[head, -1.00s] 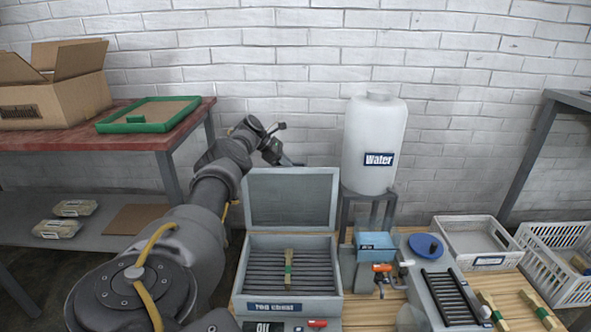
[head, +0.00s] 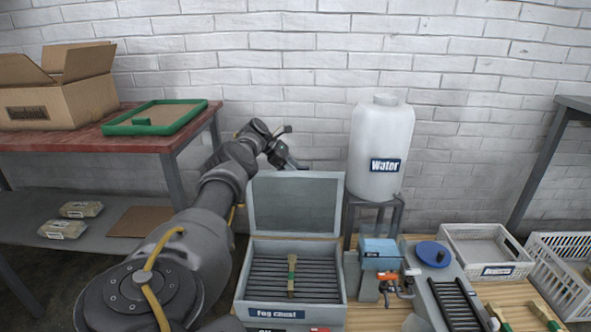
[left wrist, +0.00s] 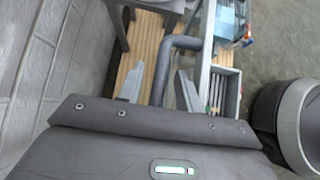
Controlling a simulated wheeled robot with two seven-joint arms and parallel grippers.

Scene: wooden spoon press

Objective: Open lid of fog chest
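The fog chest (head: 283,313) is a grey box with a slatted floor. Its lid (head: 297,204) stands up open at the back, close to vertical. A wooden piece with a green band (head: 291,275) lies on the slats. The chest's slatted inside (left wrist: 221,92) also shows in the left wrist view. My left gripper (head: 293,162) is just above and behind the lid's top edge. In the left wrist view its two fingers (left wrist: 158,88) are spread, with a grey bent bar visible between them; contact with it cannot be told. My right gripper is not in view.
A white water tank (head: 382,145) on a stand is right of the lid. A blue-topped device (head: 380,254) and a slatted rack (head: 455,303) stand right of the chest. White crates (head: 487,252) are farther right. A red-topped table (head: 92,138) is at left, a brick wall behind.

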